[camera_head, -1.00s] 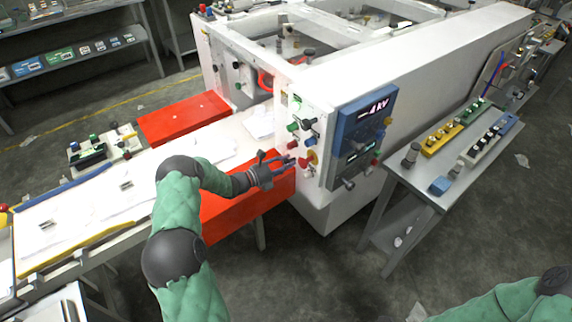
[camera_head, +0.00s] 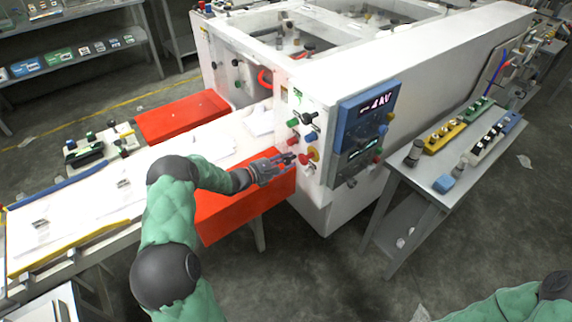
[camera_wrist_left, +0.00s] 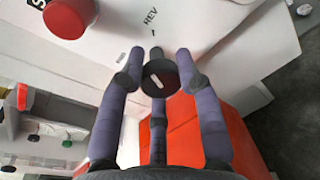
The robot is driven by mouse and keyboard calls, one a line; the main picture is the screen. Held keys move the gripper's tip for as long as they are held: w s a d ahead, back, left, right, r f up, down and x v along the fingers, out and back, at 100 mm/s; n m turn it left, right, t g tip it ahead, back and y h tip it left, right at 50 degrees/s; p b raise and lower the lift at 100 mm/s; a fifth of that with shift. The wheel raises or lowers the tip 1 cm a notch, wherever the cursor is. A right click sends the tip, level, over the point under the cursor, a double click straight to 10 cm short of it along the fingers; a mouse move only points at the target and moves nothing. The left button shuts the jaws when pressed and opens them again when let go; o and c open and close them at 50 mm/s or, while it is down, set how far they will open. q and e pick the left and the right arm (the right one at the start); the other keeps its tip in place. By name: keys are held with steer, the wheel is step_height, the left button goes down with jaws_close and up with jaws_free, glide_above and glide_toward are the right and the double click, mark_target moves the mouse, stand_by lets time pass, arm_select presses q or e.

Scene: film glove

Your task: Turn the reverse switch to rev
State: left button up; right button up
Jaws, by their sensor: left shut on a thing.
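The reverse switch is a round black knob with a short white mark (camera_wrist_left: 158,80) in the left wrist view. Its white mark is slightly tilted. A REV label (camera_wrist_left: 150,17) is on the white panel beyond it, and a smaller label to the left is too small to read. My left gripper (camera_wrist_left: 158,72) has its three purple-grey fingers around the knob, shut on it. In the head view my left gripper (camera_head: 288,161) is at the panel's lower left edge, and the knob is hidden there. My right gripper is out of view; only part of that arm shows at lower right.
A red button (camera_wrist_left: 70,17) sits close to the fingers at upper left in the wrist view. A blue display box (camera_head: 368,115) and several coloured knobs are on the panel. An orange-red guard (camera_head: 235,210) lies below my left arm. A grey side table (camera_head: 415,185) stands right.

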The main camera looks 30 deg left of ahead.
arm_select(q)
steer(key=shift+s+d+f+m+y+b, duration=0.1)
steer(key=shift+f+m+y+b, duration=0.05)
steer(key=shift+m+b, duration=0.75)
steer(key=shift+f+m+y+b, duration=0.15)
steer(key=shift+m+b, duration=0.6)
steer(key=shift+m, duration=0.25)
steer(key=o, duration=1)
steer(key=shift+c, duration=0.2)
steer(key=shift+o, duration=1)
steer(key=shift+r, duration=0.15)
